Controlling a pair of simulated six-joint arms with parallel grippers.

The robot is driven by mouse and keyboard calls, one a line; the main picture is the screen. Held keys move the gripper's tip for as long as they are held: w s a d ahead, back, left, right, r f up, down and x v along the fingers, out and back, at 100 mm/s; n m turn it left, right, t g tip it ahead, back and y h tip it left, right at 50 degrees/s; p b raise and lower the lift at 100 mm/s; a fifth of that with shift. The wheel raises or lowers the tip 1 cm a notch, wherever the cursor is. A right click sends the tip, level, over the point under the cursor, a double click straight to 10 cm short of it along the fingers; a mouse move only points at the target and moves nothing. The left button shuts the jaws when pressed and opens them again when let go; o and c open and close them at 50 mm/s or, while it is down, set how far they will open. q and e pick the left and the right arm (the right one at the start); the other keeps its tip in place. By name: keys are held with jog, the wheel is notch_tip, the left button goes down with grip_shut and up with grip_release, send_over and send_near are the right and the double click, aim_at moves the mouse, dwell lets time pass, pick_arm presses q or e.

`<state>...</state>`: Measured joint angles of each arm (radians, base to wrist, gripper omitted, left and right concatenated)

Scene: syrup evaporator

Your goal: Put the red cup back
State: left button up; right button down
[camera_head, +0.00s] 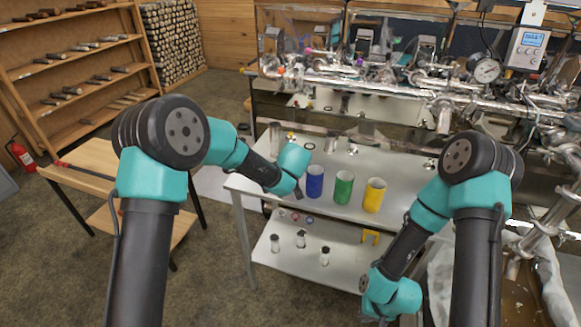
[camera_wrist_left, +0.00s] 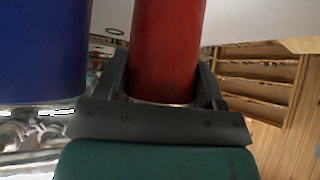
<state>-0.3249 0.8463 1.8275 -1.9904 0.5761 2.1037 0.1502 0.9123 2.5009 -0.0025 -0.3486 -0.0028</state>
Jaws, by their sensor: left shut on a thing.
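The red cup (camera_wrist_left: 166,45) is between the two fingers of my left gripper (camera_wrist_left: 163,85) in the left wrist view. The gripper is shut on it. In the head view the left gripper (camera_head: 297,191) is small at the end of its arm, left of the blue cup, and the red cup is hidden there. I cannot tell whether the cup touches the table. The blue cup (camera_head: 315,181) stands on the table and is close beside it in the left wrist view (camera_wrist_left: 42,50). My right gripper (camera_head: 384,320) is low at the bottom edge, and its fingers do not show clearly.
A green cup (camera_head: 343,188) and a yellow cup (camera_head: 374,195) stand right of the blue one on the grey table (camera_head: 330,207). Small jars (camera_head: 300,239) stand on the lower shelf. The evaporator pipes (camera_head: 400,85) run behind the table.

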pick_arm(q)
jog(key=o, duration=0.7)
jog(key=shift+f, duration=0.1)
jog(key=shift+s+r, duration=0.15)
jog(key=shift+r, duration=0.2)
jog(key=v, duration=1.1)
jog(key=shift+s+r, duration=0.15)
jog(key=shift+s, duration=0.05)
